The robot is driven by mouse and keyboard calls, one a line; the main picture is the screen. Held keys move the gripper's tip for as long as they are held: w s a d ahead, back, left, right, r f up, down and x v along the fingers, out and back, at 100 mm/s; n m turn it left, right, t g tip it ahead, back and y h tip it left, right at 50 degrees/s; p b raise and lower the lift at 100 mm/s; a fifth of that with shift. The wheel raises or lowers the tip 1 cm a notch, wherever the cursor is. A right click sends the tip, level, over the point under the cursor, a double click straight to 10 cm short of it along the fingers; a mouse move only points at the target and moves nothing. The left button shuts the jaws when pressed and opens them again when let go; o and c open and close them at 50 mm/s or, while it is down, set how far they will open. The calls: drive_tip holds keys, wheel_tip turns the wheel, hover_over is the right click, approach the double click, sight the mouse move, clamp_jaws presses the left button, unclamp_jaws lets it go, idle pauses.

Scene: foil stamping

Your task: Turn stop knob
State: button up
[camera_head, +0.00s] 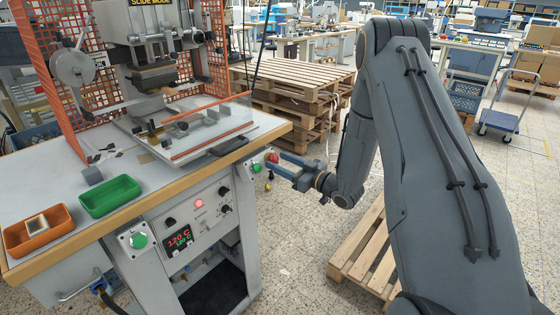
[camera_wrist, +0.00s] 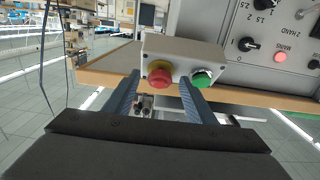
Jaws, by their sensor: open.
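The red stop knob (camera_head: 273,157) sits on a small grey control box under the front right corner of the press table. In the wrist view, the red knob (camera_wrist: 160,76) has a yellow base and faces me, left of a green button (camera_wrist: 202,78). My gripper (camera_head: 279,162) is open in front of the box, its two blue-grey fingers pointing at it. In the wrist view my gripper (camera_wrist: 158,82) has one finger on each side of the knob. Whether either finger touches the knob, I cannot tell.
The table edge (camera_wrist: 105,75) lies just behind the box. The panel with dials and a display (camera_head: 180,238) is left of it. Another green button box (camera_head: 138,241) is further left. Pallets (camera_head: 300,78) stand behind; another pallet (camera_head: 365,255) lies beneath my arm.

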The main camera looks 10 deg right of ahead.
drive_tip(key=shift+w+a, duration=0.2)
drive_tip(key=shift+c, duration=0.2)
